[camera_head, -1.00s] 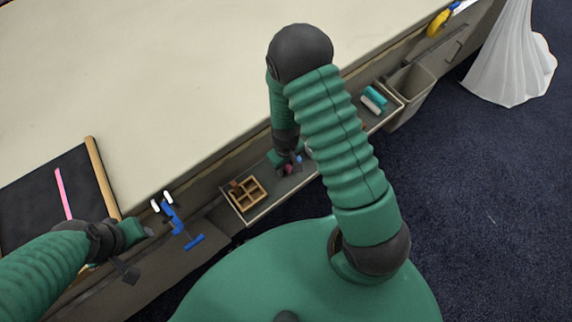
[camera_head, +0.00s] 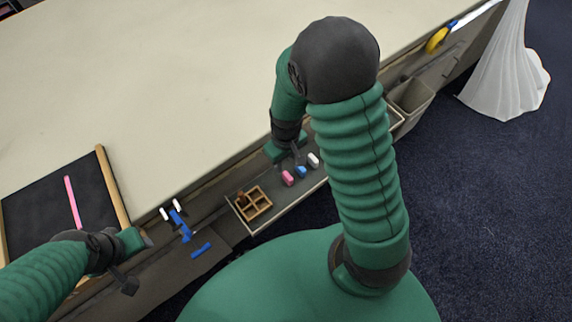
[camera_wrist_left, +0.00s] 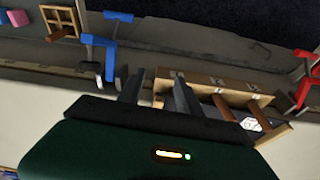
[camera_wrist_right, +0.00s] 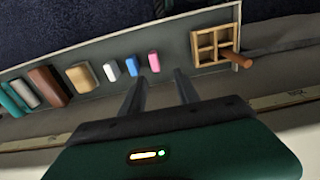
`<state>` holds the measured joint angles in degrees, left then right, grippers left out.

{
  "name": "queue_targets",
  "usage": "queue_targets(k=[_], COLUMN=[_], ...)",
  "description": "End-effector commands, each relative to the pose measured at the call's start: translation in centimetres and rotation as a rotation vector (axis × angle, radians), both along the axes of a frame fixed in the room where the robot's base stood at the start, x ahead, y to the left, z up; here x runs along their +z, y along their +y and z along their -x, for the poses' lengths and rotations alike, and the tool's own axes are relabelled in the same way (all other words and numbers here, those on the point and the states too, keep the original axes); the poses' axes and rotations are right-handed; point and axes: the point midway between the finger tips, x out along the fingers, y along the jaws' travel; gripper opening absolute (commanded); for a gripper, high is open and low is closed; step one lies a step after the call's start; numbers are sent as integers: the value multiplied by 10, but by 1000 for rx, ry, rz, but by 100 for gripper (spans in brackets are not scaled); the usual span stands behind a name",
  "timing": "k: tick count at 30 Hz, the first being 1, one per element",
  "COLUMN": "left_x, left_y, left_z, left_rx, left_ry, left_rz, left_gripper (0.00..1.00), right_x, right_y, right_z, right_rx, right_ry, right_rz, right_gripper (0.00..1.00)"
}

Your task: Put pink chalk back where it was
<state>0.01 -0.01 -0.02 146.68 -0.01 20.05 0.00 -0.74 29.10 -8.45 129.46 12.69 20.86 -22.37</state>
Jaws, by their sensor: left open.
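The pink chalk (camera_head: 287,178) lies in the tray below the table edge, beside the blue chalk (camera_head: 302,171). My left gripper (camera_head: 141,263) is open and empty near the blackboard (camera_head: 40,200), which carries a long pink stripe.
A wooden divided box (camera_head: 254,203) sits at the tray's left end, with a brown eraser-like block and other pieces along the tray in the right wrist view. A blue-handled tool (camera_head: 182,228) hangs left of it. A grey bin (camera_head: 411,100) hangs at right.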

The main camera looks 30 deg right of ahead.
Motion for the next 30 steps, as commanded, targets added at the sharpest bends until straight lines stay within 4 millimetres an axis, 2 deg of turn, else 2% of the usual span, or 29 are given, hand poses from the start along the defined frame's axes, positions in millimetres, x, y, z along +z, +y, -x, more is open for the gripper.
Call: queue_targets(k=[1,4,6,9,30], left_x=[0,0,0,0,3], left_y=[0,0,0,0,0], left_z=[0,0,0,0,0], left_rx=[0,0,0,0,0], left_ry=[0,0,0,0,0], left_rz=[0,0,0,0,0], left_gripper=[42,42,42,42,42], right_x=[19,56,77,93,100], right_y=[7,23,31,37,39], right_z=[2,15,27,38,41], right_rx=[-8,-33,-49,-62,-69], right_ry=[-33,-106,-153,-197,-207], right_rz=[-6,-12,-12,-7,-4], right_gripper=[38,38,38,38,38])
